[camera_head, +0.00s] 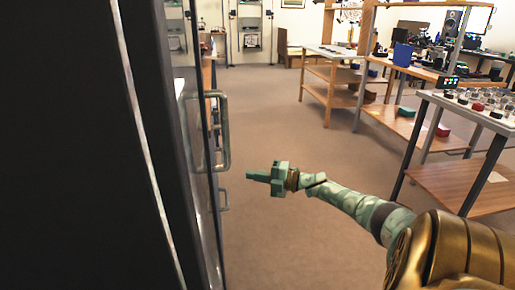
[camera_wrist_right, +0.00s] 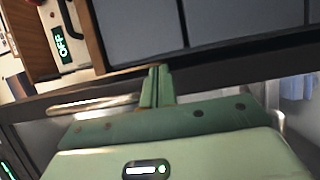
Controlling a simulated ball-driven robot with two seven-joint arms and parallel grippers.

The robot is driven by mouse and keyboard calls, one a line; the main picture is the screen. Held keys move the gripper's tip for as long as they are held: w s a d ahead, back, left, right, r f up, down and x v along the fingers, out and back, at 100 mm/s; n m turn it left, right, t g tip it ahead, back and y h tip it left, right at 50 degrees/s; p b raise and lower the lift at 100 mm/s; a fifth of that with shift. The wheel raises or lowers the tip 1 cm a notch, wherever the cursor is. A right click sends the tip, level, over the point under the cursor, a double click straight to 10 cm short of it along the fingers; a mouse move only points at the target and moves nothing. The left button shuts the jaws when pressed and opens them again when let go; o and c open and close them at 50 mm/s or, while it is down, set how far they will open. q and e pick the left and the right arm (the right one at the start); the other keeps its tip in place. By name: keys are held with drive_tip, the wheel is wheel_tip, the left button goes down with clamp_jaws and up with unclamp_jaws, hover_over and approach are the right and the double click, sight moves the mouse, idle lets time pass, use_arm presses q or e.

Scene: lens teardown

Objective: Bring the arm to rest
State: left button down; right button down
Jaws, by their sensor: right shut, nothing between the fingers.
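My right arm reaches in from the lower right of the head view, and its green gripper (camera_head: 254,175) points left over the open floor, near the dark cabinet's handle but apart from it in the picture. In the right wrist view the two green fingers (camera_wrist_right: 157,86) stand side by side, shut and empty. My left gripper shows in neither view.
A tall dark cabinet (camera_head: 75,150) fills the left, with a metal door handle (camera_head: 224,130). A shelved cart (camera_head: 470,185) with small parts on top stands at the right. Wooden benches (camera_head: 330,95) stand behind. The brown floor (camera_head: 290,120) between is clear.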

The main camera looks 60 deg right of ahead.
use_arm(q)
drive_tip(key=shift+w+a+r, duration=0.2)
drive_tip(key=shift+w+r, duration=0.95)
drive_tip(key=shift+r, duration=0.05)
use_arm(e)
drive_tip(key=shift+d, duration=0.9)
